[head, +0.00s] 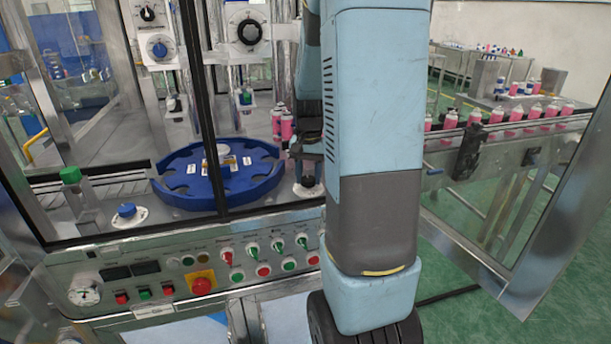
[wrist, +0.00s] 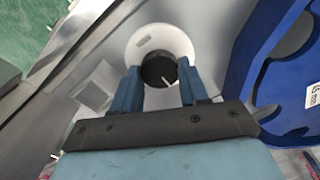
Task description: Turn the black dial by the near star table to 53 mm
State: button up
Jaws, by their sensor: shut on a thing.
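The black dial (wrist: 158,70) sits in the middle of a round white plate (wrist: 142,42) in the wrist view. A short white pointer line shows on its face, towards the lower right. I cannot read any scale or value. My gripper (wrist: 159,73) has its two blue fingers on either side of the dial and is shut on it. In the head view the white plate (head: 308,191) is just right of the blue star table (head: 222,174), below my dark gripper; the dial is hidden there. The star table also shows at the right of the wrist view (wrist: 240,75).
A control panel (head: 215,262) with buttons and a red emergency stop (head: 201,285) runs along the machine front. Pink cans (head: 517,121) line the conveyor at right.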

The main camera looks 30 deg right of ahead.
jog(key=shift+a, duration=0.3)
jog(key=shift+w+d, duration=0.1)
jog(key=shift+n, duration=0.5)
jog(key=n, duration=0.3)
jog(key=shift+w+r, duration=0.1)
jog(key=shift+n, duration=1.9)
